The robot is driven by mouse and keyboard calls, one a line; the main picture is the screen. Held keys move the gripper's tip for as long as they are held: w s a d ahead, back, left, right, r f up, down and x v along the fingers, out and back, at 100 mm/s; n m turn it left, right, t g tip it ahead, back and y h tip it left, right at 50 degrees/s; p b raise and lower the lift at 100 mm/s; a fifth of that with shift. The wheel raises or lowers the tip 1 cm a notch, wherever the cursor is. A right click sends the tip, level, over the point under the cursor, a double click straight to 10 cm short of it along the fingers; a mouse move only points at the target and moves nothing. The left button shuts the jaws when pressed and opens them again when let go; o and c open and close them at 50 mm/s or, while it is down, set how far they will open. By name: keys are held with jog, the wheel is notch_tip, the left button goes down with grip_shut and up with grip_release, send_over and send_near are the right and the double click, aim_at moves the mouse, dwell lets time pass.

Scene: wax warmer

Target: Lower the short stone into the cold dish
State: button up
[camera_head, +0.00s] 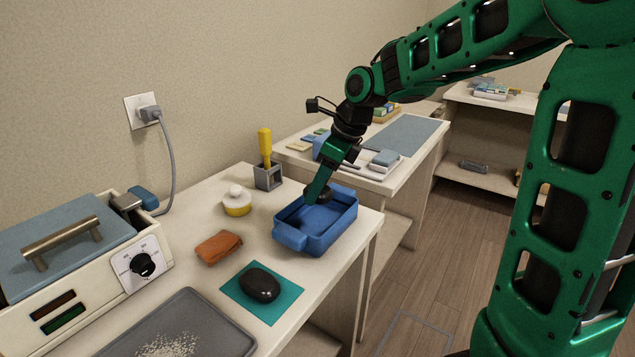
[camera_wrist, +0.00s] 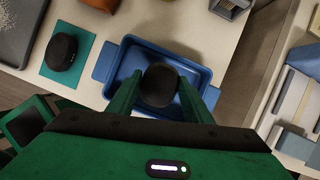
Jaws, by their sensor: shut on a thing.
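A short dark stone (camera_wrist: 159,86) is between the fingers of my gripper (camera_wrist: 160,98), which is shut on it, in the wrist view. The blue dish (camera_head: 341,232) is rectangular with end handles and stands on the bench. In the head view, my gripper (camera_head: 318,192) reaches down over the dish, and the stone (camera_head: 318,197) shows at about rim height over the dish's far part. Whether the stone touches the dish's floor cannot be told. In the wrist view the dish (camera_wrist: 104,68) lies around and beneath the stone.
Another dark stone (camera_head: 260,284) lies on a teal mat (camera_head: 290,306). An orange cloth (camera_head: 219,247), a yellow pot with white lid (camera_head: 237,203) and a grey holder with a yellow-handled tool (camera_head: 267,178) stand nearby. A warmer (camera_head: 85,265) and a grey tray (camera_head: 225,336) are at left.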

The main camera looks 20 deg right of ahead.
aim_at(331, 191)
jog(key=shift+f, duration=1.55)
jog(key=shift+f, duration=2.5)
dwell(1.2)
jog(key=o, duration=1.3)
jog(key=shift+c, duration=0.2)
jog(key=v, duration=1)
jog(key=shift+d+r, duration=0.15)
jog(key=shift+r, duration=0.15)
jog(key=s+d+f+n+g+h, duration=0.1)
jog(key=s+d+n, duration=0.4)
jog(key=s, duration=0.5)
jog(key=s+d+f+n+g+h, duration=0.1)
jog(key=s+d+f+n, duration=0.2)
jog(key=s+d+n, duration=0.2)
jog(key=s+d+f+n+g+h, duration=0.1)
jog(key=s+d+f+n, duration=0.1)
jog(key=s+d+n, duration=0.3)
jog(key=s+n, duration=0.4)
jog(key=s, duration=0.5)
jog(key=shift+s+f, duration=0.3)
jog(key=shift+f, duration=0.05)
